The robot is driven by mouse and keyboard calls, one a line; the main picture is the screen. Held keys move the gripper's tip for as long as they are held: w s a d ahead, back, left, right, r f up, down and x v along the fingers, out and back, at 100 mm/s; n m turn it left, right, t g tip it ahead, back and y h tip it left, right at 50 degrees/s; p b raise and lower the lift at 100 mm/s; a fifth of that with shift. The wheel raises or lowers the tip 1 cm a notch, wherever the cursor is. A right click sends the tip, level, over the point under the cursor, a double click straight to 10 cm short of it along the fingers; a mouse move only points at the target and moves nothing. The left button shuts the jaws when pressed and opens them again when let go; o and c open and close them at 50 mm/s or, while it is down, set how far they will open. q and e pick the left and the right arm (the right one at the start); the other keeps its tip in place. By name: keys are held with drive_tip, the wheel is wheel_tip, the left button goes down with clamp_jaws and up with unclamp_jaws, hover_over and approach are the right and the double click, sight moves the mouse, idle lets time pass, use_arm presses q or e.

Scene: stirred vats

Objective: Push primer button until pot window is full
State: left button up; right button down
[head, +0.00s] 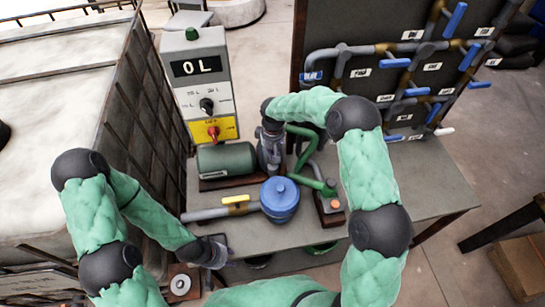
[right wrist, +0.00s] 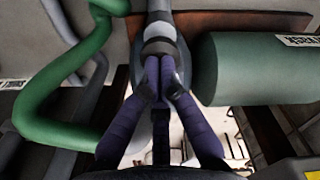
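A pot with a blue lid (head: 279,194) stands on the grey bench, joined to a grey pipe. No window on it can be made out from above. A small orange button (head: 335,204) sits on a dark block right of the pot; I cannot tell if it is the primer button. My right gripper (head: 271,160) points down beside the green motor. In the right wrist view its dark purple fingers (right wrist: 158,92) meet at the tips before a grey pipe fitting (right wrist: 160,40), with nothing visible between them. My left gripper (head: 217,254) is low at the bench's front left; its fingers are unclear.
A green motor (head: 226,160) and green pipe (head: 312,172) crowd the bench. A control box (head: 202,88) reading "0 L" stands behind, with a red knob on yellow. A dark pipe panel (head: 340,30) rises at the back.

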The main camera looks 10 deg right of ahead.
drive_tip(key=shift+f+b, duration=0.45)
drive_tip(key=shift+f, duration=0.4)
drive_tip(key=shift+r+p, duration=1.1)
drive_tip(key=shift+r, duration=0.8)
drive_tip(key=shift+f, duration=0.15)
drive_tip(key=shift+f+b, duration=1.2)
drive_tip(key=shift+f, duration=0.55)
drive_tip(key=shift+r+p, duration=1.4)
drive_tip(key=shift+r, duration=1)
drive_tip(key=shift+r, duration=0.1)
wheel_tip(320, 180, up, 6)
drive_tip(key=p, duration=0.3)
